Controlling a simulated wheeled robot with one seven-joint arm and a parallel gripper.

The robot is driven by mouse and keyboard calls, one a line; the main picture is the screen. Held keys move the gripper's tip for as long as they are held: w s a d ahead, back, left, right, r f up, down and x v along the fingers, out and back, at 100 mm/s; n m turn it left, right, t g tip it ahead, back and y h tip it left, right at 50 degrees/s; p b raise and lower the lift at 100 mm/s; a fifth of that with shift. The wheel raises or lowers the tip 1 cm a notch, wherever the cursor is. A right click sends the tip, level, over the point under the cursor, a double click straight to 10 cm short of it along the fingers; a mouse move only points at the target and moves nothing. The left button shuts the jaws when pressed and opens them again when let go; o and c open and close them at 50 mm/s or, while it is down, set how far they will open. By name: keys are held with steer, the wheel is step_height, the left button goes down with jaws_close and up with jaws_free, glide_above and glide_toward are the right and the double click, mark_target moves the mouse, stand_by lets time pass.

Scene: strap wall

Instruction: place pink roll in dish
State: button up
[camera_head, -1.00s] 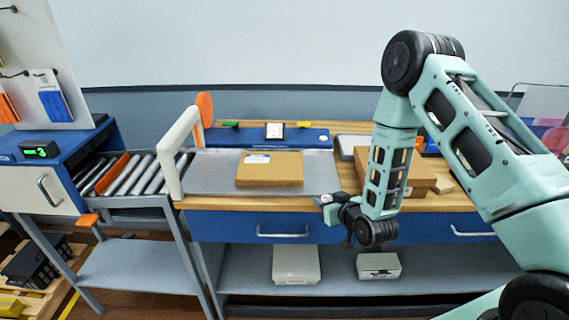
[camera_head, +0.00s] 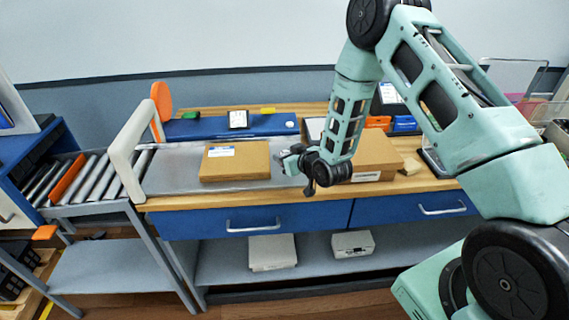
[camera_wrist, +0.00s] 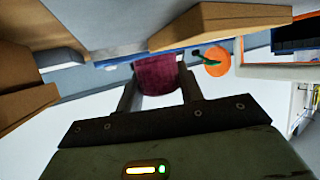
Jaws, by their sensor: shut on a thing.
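The pink roll (camera_wrist: 157,76) shows dark pink in the wrist view, between the two fingers of my gripper (camera_wrist: 158,92), which is shut on it. In the head view my gripper (camera_head: 309,187) hangs at the front edge of the wooden bench, right of the flat cardboard box. The roll cannot be made out there. I cannot make out a dish in either view.
A flat cardboard box (camera_head: 235,162) lies on the grey bench plate, left of my gripper. A larger carton (camera_head: 375,158) stands behind my arm on the right. A white arch (camera_head: 128,150) with an orange disc (camera_head: 161,92) stands left, beside the rollers (camera_head: 85,180).

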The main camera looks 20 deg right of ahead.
step_height(320, 180, down, 4)
steer(key=shift+r+p, duration=0.15)
steer(key=shift+p, duration=0.4)
steer(key=shift+f, duration=0.2)
steer(key=shift+f+b, duration=0.15)
steer(key=shift+b, duration=0.15)
steer(key=o, duration=0.7)
